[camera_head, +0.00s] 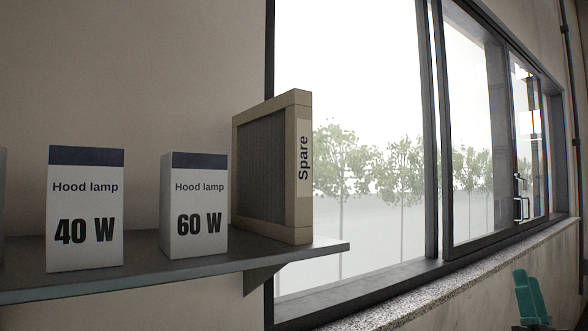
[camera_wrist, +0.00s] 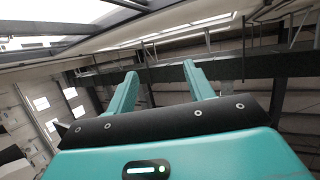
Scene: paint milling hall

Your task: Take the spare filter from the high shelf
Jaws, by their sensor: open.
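The spare filter (camera_head: 264,170) is a square panel with a tan frame and grey pleats, labelled "Spare" on its narrow side. It stands upright at the right end of the grey shelf (camera_head: 322,250), in front of the window. My gripper (camera_head: 527,283) shows its teal fingers at the lower right of the head view, well to the right of the filter and lower than it. In the wrist view my gripper (camera_wrist: 160,70) is open, with nothing between the fingers. The filter does not show in the wrist view.
A "Hood lamp 60 W" box (camera_head: 195,207) stands just left of the filter, and a "Hood lamp 40 W" box (camera_head: 86,210) farther left. A bracket (camera_head: 262,281) supports the shelf. A window (camera_head: 345,140) and speckled sill (camera_head: 400,300) lie to the right. The wrist view shows ceiling beams (camera_wrist: 225,68).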

